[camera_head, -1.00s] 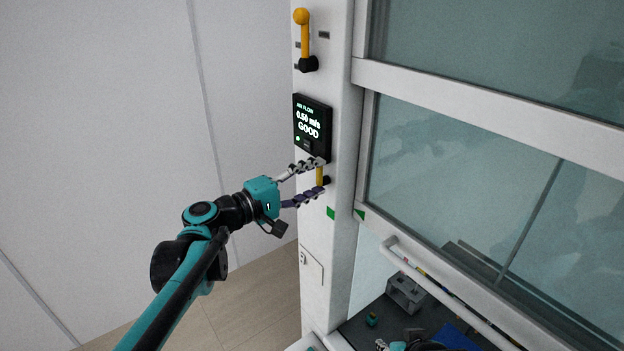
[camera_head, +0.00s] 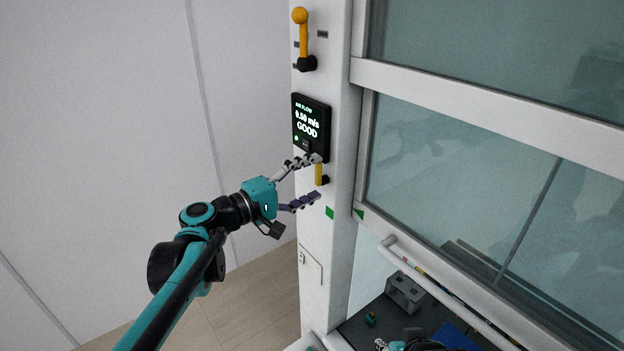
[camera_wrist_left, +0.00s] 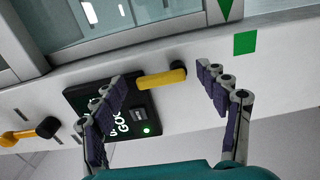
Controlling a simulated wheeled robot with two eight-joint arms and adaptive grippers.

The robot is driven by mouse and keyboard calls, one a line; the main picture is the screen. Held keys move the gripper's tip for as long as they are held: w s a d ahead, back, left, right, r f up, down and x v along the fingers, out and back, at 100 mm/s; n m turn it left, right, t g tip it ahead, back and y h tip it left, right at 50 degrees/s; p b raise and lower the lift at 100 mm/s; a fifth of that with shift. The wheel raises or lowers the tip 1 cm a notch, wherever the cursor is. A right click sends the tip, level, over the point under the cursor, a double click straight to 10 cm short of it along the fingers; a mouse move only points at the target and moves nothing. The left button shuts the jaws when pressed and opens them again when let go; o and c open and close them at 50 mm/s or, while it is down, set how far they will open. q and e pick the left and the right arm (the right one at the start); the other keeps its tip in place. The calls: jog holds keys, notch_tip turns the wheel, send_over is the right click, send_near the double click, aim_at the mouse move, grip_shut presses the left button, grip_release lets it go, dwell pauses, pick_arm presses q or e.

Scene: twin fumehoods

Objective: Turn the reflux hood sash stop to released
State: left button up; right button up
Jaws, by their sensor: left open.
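The sash stop appears to be the small yellow lever (camera_head: 319,174) on a black pivot, on the white post just below the air flow display. In the head view it points up toward the display. The left wrist view shows the lever (camera_wrist_left: 162,79) reaching from its pivot to the display's edge. My left gripper (camera_head: 318,177) is open, one finger above and one below the lever. In the wrist view both fingers stand apart from it. Part of what seems my right gripper (camera_head: 382,345) shows at the bottom edge; its jaws cannot be made out.
The air flow display (camera_head: 311,128) reads GOOD, close to my upper finger. A longer yellow lever (camera_head: 303,38) with a ball end is higher on the post. A green square (camera_head: 330,212) is below the stop. The glass sash (camera_head: 450,170) is right; open floor lies left.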

pick_arm(q)
jog(key=v, duration=1.1)
jog(key=shift+s+a, duration=0.25)
jog(key=shift+a, duration=0.05)
jog(key=s+d+f+m+g+y+b, duration=0.1)
jog(key=s+f+y+b, duration=0.2)
jog(key=f, duration=0.6)
jog(key=s+f+m+g+y+b, duration=0.1)
jog(key=s+f+b, duration=0.2)
jog(key=f+b, duration=0.45)
jog(key=s+d+f+m+g+y+b, duration=0.1)
jog(key=s+f+y+b, duration=0.15)
jog(key=f, duration=0.75)
jog(key=s+a+f+m+y+b, duration=0.1)
jog(key=s+a+f+y+b, duration=0.1)
jog(key=f+b, duration=0.3)
jog(key=s+a+f+m+y+b, duration=0.1)
jog(key=s+a+f+y+b, duration=0.2)
jog(key=f, duration=0.9)
jog(key=s+a+f+m+y+b, duration=0.2)
jog(key=a+f+b, duration=0.4)
jog(key=f, duration=0.3)
jog(key=shift+s+y+b, duration=0.5)
jog(key=shift+s+y, duration=0.05)
jog(key=shift+s, duration=0.45)
